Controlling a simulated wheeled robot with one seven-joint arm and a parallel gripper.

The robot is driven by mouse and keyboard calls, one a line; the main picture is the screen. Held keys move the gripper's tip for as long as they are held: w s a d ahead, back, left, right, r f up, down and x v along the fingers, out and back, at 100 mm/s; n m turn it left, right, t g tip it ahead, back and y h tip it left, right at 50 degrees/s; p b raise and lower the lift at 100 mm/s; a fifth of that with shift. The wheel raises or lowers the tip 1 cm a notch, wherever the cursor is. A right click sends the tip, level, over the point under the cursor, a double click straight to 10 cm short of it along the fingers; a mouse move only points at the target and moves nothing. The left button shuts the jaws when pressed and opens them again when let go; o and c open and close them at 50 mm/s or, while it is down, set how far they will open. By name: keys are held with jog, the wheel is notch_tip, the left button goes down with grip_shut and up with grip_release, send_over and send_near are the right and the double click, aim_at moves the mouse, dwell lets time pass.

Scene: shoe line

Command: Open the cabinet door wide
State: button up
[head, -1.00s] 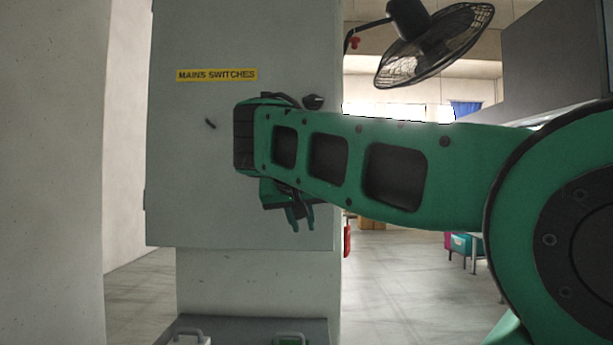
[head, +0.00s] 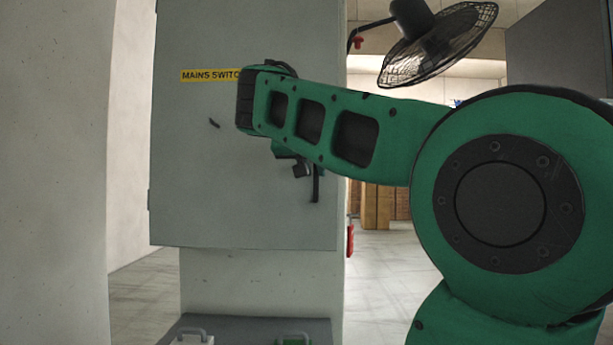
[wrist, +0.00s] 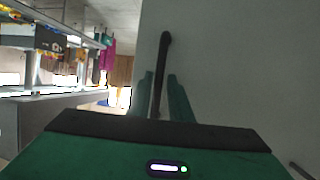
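In the wrist view the handle (wrist: 165,55) runs between the two green fingers of my gripper (wrist: 160,95). The fingers are apart, one on each side of the bar, with a narrow space showing at the tips. I cannot tell whether either finger touches it. In the head view my arm hides most of the gripper.
A black fan (head: 438,45) hangs at the upper right. A pale wall (head: 50,180) is close on the left. Open floor (head: 385,285) lies right of the cabinet. A shelf (wrist: 50,92) shows in the wrist view.

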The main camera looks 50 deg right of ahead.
jog(key=shift+x, duration=1.1)
grip_shut()
jog(key=shift+s+a, duration=0.1)
